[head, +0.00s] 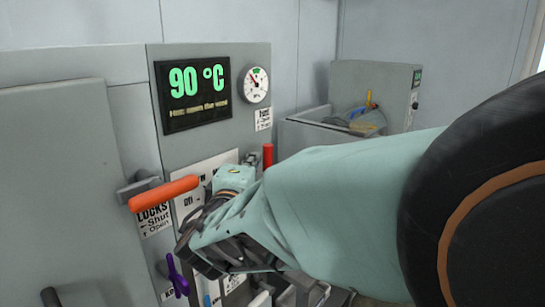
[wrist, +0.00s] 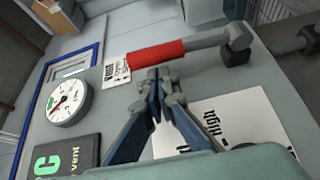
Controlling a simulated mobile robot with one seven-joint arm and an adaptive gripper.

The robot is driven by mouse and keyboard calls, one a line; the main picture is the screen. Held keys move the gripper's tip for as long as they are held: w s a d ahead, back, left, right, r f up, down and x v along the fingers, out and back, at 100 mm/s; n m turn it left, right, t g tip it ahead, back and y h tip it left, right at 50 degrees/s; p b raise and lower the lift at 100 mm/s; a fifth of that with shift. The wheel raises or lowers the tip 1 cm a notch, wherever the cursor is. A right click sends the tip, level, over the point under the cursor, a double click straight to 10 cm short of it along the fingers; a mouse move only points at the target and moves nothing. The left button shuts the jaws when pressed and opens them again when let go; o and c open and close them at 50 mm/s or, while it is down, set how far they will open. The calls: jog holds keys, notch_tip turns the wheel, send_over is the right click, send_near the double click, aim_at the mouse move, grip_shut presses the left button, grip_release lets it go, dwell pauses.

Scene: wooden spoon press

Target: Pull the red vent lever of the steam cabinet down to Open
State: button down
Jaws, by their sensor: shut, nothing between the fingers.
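The red vent lever (head: 267,157) stands upright on the cabinet's front panel in the head view, just below a small label under the gauge. In the wrist view the red grip of the lever (wrist: 157,52) lies across the upper middle, with its grey arm and pivot to the right. My gripper (wrist: 160,74) is shut and empty, its fingertips close beside the red grip. I cannot tell if they touch it. In the head view my wrist and arm cover the lower part of the lever and most of the gripper.
An orange-red lock handle (head: 165,193) juts out left of my wrist. The display (head: 193,92) reads 90 °C, with a round gauge (head: 255,85) beside it. A purple handle (head: 177,276) is lower down. A grey basin unit (head: 345,125) stands behind at the right.

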jog(key=shift+w, duration=0.55)
jog(key=shift+s+d+f+b, duration=0.1)
jog(key=shift+s+f+b, duration=0.1)
jog(key=shift+b, duration=0.65)
